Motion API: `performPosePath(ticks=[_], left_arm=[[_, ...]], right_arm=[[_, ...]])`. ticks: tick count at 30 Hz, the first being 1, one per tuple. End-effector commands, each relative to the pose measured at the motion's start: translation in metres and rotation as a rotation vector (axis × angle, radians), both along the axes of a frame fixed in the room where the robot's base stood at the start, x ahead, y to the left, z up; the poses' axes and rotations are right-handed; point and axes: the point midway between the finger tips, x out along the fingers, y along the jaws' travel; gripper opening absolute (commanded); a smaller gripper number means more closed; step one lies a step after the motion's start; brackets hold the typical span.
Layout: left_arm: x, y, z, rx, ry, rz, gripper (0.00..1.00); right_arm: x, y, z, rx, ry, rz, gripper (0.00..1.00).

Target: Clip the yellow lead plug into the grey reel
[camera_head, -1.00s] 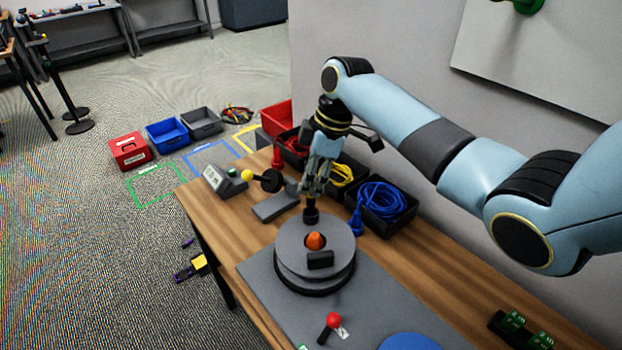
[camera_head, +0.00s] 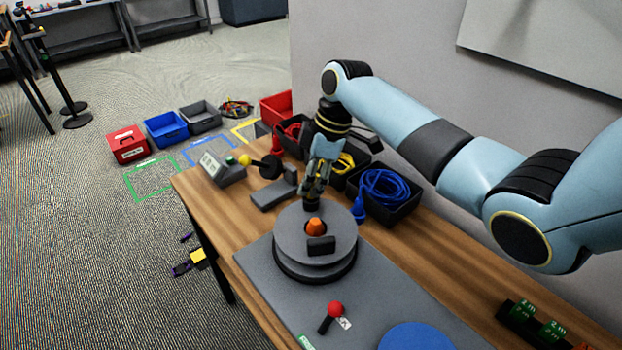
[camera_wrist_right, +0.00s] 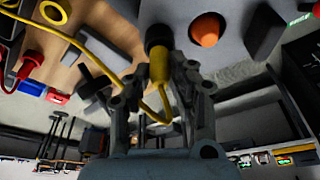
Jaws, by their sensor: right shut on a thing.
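The grey reel (camera_head: 289,238) lies on the grey mat on the table, with an orange cone (camera_head: 315,227) at its middle and a black block (camera_head: 321,246) on its near side. My right gripper (camera_head: 313,192) points down over the reel's far edge. In the right wrist view its fingers are shut around the yellow lead plug (camera_wrist_right: 158,67). A black round collar (camera_wrist_right: 158,36) at the reel (camera_wrist_right: 185,12) meets the plug's end; I cannot tell how deep the plug sits. The yellow cable (camera_wrist_right: 88,50) trails from the plug. My left gripper is out of view.
A blue cable box (camera_head: 400,212), a yellow cable box (camera_head: 345,183) and a red cable box (camera_head: 290,143) stand behind the gripper. A red-ended black piece (camera_head: 330,316) and a blue disc (camera_head: 415,338) lie in front. A small device (camera_head: 222,170) stands left.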

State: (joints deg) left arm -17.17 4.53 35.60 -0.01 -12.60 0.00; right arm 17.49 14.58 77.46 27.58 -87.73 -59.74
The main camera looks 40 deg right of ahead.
Motion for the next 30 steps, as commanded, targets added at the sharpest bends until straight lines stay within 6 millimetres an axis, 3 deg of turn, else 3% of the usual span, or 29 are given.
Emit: performPosePath(ticks=[27, 28, 30], left_arm=[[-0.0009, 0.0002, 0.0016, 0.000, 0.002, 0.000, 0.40], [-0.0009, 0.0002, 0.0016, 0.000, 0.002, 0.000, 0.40], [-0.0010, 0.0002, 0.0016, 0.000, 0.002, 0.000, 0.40]], right_arm=[[-0.0007, 0.0002, -0.0051, 0.000, 0.002, 0.000, 0.00], [-0.0007, 0.0002, -0.0051, 0.000, 0.002, 0.000, 0.23], [-0.0008, 0.0001, -0.0053, 0.000, 0.002, 0.000, 0.32]])
